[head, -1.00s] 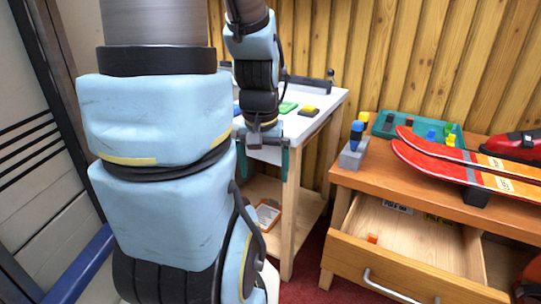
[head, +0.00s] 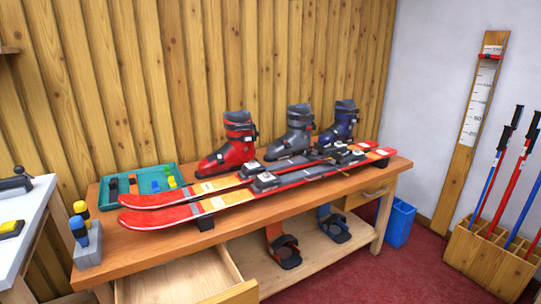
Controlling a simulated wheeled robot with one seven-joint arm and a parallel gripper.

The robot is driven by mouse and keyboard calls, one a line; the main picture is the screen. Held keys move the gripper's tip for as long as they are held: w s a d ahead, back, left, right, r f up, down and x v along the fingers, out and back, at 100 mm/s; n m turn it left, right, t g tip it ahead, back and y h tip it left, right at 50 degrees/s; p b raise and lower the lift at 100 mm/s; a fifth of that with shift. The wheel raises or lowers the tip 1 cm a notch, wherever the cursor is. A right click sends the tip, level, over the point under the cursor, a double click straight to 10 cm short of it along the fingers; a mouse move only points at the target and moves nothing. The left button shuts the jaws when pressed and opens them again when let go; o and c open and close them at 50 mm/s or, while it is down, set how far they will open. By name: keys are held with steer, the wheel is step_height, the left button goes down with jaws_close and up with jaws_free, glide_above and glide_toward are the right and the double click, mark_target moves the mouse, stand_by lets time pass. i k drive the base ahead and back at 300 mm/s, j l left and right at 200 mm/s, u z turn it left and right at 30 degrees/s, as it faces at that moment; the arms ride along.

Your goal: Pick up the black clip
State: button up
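My gripper is not in view. I cannot make out the black clip for certain. A small dark piece (head: 113,189) lies at the left end of the teal tray (head: 152,170), with a red piece (head: 132,179) next to it and yellow, green and blue pieces further right. The dark piece is too small to name. The tray sits on the wooden bench (head: 255,225), behind the tips of the red skis.
Red skis (head: 160,218) lie along the bench, with several boots (head: 240,140) behind them. A grey block (head: 90,247) holds blue- and yellow-topped tools. An open drawer (head: 185,278) juts out at the front. A white table (head: 22,225) stands left, a pole rack (head: 490,255) right.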

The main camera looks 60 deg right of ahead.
mark_target(307, 154)
steer(key=k+l, duration=0.1)
steer(key=l, duration=0.4)
steer(key=k+l, duration=0.1)
steer(key=l, duration=0.35)
steer(key=k+l, duration=0.1)
steer(key=l, duration=0.4)
steer(key=k+l, duration=0.1)
steer(key=l, duration=0.4)
steer(key=k+l, duration=0.1)
steer(key=l, duration=0.35)
steer(key=k+l, duration=0.15)
steer(key=l, duration=0.35)
steer(key=i+l, duration=0.1)
steer(key=l, duration=0.35)
steer(key=i+l, duration=0.15)
steer(key=l, duration=0.3)
